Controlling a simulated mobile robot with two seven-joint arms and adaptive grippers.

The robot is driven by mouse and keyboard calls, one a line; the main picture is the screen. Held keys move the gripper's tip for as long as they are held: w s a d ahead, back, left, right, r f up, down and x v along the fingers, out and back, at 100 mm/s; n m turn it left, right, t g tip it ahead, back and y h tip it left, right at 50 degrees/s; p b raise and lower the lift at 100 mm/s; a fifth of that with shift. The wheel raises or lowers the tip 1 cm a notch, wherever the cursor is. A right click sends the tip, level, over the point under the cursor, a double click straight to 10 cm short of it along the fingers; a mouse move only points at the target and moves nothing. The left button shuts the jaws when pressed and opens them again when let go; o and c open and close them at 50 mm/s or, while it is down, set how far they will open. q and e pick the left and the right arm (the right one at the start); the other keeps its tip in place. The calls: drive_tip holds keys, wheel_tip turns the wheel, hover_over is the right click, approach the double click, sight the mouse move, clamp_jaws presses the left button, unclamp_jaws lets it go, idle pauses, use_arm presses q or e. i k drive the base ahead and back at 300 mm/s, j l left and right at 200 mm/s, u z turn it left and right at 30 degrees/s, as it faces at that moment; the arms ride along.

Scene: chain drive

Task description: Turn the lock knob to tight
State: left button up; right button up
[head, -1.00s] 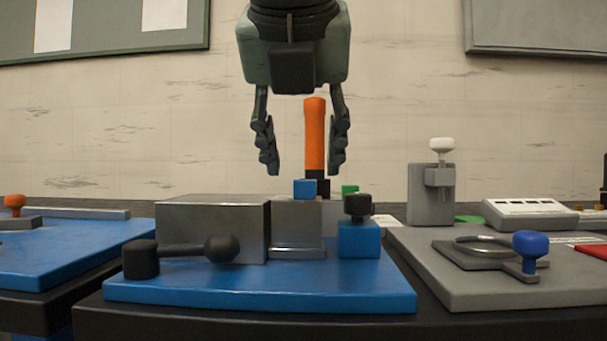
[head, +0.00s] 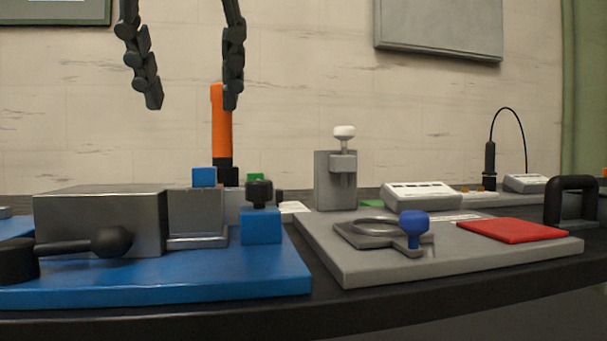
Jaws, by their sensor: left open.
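I see several knobs and cannot tell for certain which is the lock knob. A black knob (head: 259,192) stands on a small blue block (head: 261,228) at the right of the blue base plate (head: 190,285). A blue knob (head: 414,225) stands on a flat grey fixture to the right. A white knob (head: 344,132) tops an upright grey block. My left gripper (head: 192,105) is open and empty, pointing down above the metal blocks. Its right finger overlaps the top of an orange handle (head: 222,125) in the picture. My right gripper is not in view.
The grey plate (head: 370,273) holds a red pad (head: 511,231). A black handle (head: 573,198) stands at the far right. The air above the grey plate is clear.

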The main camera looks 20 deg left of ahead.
sight(259, 192)
drive_tip(key=k+l, duration=0.15)
drive_tip(key=k, duration=0.35)
drive_tip(key=k+l, duration=0.15)
drive_tip(key=k, duration=0.35)
